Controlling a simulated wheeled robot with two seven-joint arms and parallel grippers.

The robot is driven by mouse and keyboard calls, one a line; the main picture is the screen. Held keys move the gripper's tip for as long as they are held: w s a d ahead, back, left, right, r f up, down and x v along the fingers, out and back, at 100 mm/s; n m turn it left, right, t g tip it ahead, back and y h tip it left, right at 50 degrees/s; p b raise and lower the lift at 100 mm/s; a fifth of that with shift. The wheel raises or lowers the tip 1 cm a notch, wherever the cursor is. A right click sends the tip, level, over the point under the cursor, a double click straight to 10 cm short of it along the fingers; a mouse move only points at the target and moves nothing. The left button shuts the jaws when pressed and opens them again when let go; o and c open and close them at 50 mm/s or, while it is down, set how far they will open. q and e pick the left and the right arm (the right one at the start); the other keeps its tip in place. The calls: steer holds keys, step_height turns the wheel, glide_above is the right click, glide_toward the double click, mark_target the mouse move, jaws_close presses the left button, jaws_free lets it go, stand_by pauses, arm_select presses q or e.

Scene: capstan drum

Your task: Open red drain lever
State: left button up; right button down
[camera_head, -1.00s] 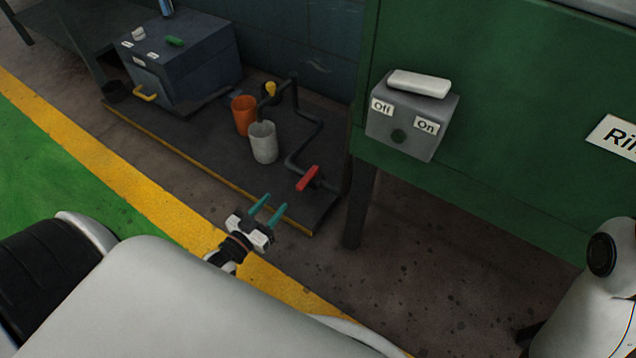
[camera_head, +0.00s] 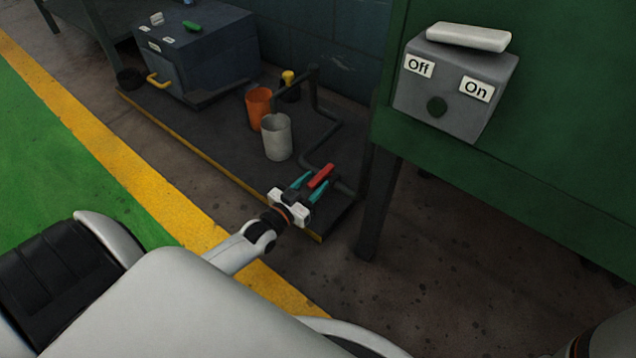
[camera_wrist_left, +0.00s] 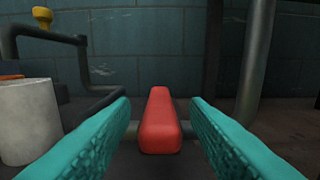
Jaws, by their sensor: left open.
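In the left wrist view the red lever (camera_wrist_left: 160,122) lies in the middle, pointing toward the camera. My left gripper (camera_head: 311,186) is open, with its teal fingers at the lever's near end. In the wrist view the left gripper's fingers (camera_wrist_left: 160,130) stand on either side of the lever, with a visible gap on each side. My right gripper is not in view.
A white cup (camera_head: 277,138) and an orange cup (camera_head: 258,106) stand left of the pipe (camera_head: 322,135). A yellow knob (camera_head: 288,77) is behind them. A grey Off/On switch box (camera_head: 454,88) hangs on the green cabinet (camera_head: 560,150). The cabinet's leg (camera_head: 377,205) stands right of the platform (camera_head: 215,150).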

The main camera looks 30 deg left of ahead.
arm_select(q)
steer(key=shift+w+d+b, duration=0.1)
steer(key=shift+w+b, duration=0.25)
steer(key=shift+w, duration=0.85)
jaws_close()
